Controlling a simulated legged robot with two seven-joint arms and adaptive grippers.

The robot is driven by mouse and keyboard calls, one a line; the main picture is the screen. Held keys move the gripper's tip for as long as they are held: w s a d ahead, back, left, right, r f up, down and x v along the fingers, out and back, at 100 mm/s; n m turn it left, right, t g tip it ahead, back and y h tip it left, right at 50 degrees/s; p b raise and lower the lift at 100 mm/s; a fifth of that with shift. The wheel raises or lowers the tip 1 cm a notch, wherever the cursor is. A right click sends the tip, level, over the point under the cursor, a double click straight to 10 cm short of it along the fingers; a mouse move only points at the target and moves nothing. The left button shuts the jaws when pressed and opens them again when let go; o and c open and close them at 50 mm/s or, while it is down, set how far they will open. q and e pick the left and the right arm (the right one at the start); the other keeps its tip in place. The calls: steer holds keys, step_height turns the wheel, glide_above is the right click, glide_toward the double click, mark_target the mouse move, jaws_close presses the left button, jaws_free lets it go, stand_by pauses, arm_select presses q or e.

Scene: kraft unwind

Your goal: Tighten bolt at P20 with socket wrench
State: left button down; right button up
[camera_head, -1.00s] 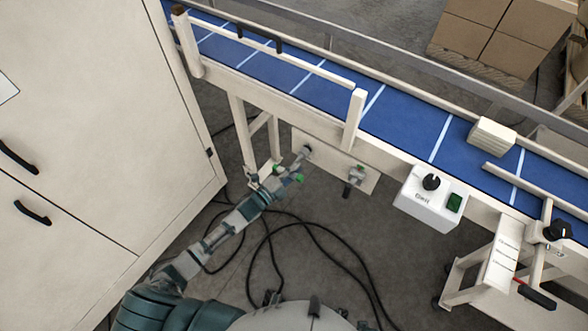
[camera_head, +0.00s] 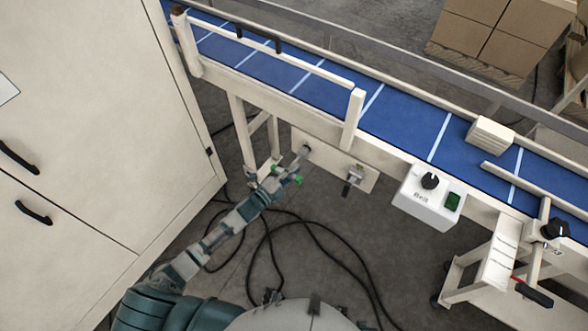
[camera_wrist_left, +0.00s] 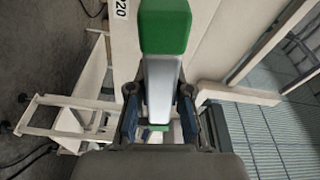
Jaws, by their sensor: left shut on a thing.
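My left gripper (camera_head: 281,176) is shut on the socket wrench, below the conveyor. The wrench shows green (camera_head: 298,180) at the gripper in the head view. In the left wrist view the socket wrench (camera_wrist_left: 163,75) has a bright metal body and a large green end, and it runs between my fingers. A label ending in "20" (camera_wrist_left: 120,9) is on the pale panel (camera_head: 326,164) beside it. A grey cylindrical part (camera_head: 304,152) lies between the gripper and this panel; I cannot tell whether it touches the bolt. The bolt is not clearly visible. My right gripper is out of view.
A dark-handled fitting (camera_head: 353,178) is on the panel to the right. The blue conveyor (camera_head: 405,118) runs above, with a white control box (camera_head: 427,198) on its front. A cream cabinet (camera_head: 90,130) stands at left. Black cables (camera_head: 315,228) lie on the floor.

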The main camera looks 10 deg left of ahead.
mark_target(289, 178)
arm_select(q)
steer(key=p+v, duration=0.1)
steer(key=v, duration=0.3)
steer(key=shift+s+d+r+p, duration=0.15)
steer(key=shift+s+d+p, duration=0.15)
steer(key=shift+s+p, duration=0.1)
steer(key=shift+w, duration=0.1)
